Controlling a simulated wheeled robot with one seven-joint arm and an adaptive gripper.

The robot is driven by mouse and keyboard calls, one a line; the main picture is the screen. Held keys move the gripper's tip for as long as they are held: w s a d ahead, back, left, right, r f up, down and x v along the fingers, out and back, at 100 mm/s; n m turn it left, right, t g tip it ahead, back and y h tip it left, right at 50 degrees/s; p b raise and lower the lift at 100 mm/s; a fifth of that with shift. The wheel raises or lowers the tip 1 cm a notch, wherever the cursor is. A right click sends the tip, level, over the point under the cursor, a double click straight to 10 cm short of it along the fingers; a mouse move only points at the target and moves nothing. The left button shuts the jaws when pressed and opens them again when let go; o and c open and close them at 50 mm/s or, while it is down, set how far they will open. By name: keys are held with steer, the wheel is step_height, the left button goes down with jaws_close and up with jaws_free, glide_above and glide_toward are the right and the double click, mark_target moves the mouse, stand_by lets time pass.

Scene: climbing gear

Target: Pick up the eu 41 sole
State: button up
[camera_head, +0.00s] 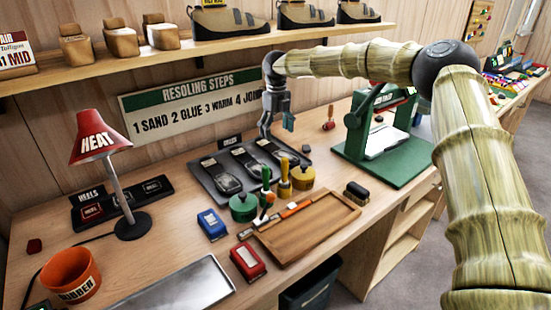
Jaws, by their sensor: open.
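Several dark soles lie in a row on a dark tray (205,187) on the workbench, behind the glue pots. I make out a left sole (221,175), a middle sole (248,163) and a right sole (274,149). Their size marks are too small to read, so I cannot tell which is the EU 41 sole. My gripper (276,128) is open and empty, pointing down at the back of the tray near the right sole. I cannot tell its exact height above it.
A green pot (243,208) and a yellow pot (302,177) with upright tools stand before the tray. A green press (385,160) stands right, a red lamp (98,137) left. A wooden tray (307,227) lies in front. A shelf (190,50) with shoes runs above.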

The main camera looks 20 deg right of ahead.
mark_target(276, 150)
steer(key=shift+w+a+f+p, duration=0.1)
steer(key=shift+f+p, duration=0.3)
steer(key=shift+f, duration=1.45)
steer(key=shift+w+f+p, duration=0.1)
steer(key=shift+f+p, duration=0.25)
steer(key=shift+f, duration=1.45)
steer(key=c, duration=1.2)
